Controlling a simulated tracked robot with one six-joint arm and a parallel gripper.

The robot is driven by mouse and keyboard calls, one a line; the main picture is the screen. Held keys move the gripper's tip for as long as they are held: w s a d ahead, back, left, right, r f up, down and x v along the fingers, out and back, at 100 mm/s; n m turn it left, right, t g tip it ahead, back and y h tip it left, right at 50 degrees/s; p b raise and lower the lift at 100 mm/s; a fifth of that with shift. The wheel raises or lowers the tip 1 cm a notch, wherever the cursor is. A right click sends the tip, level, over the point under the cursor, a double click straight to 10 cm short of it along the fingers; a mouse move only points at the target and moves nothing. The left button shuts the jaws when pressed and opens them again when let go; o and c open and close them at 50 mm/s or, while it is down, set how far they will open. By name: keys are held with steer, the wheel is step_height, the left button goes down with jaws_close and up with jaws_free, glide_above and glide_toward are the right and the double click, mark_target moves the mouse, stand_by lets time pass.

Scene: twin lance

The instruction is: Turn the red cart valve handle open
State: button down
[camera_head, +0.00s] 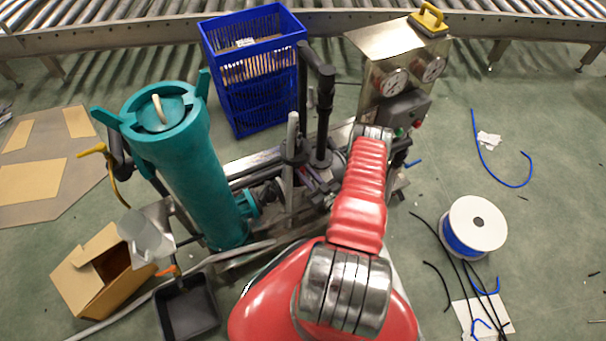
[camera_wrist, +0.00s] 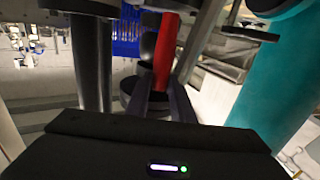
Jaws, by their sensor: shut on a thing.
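The red valve handle (camera_wrist: 167,48) is a narrow upright bar in the middle of the wrist view, leaning slightly to the right at its top. My gripper (camera_wrist: 160,88) has its two dark fingers closed on either side of the handle's lower end. A dark round fitting lies just behind the fingers. In the head view my arm reaches forward to the cart, and the dark fingers (camera_head: 314,181) show small among the pipes.
Grey posts stand close around my gripper. The teal filter vessel (camera_head: 190,165) is left, also at right in the wrist view (camera_wrist: 285,85). A gauge box (camera_head: 385,60) stands right, a blue crate (camera_head: 268,105) behind. A cable spool (camera_head: 490,222) and cardboard box (camera_head: 80,290) lie on the floor.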

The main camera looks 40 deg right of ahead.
steer(key=c, duration=1.5)
jaws_free()
steer(key=shift+c, duration=0.2)
steer(key=shift+s, duration=0.15)
steer(key=s+a, duration=0.1)
steer(key=s, duration=1.2)
steer(key=shift+s+a, duration=0.15)
steer(key=shift+s, duration=0.1)
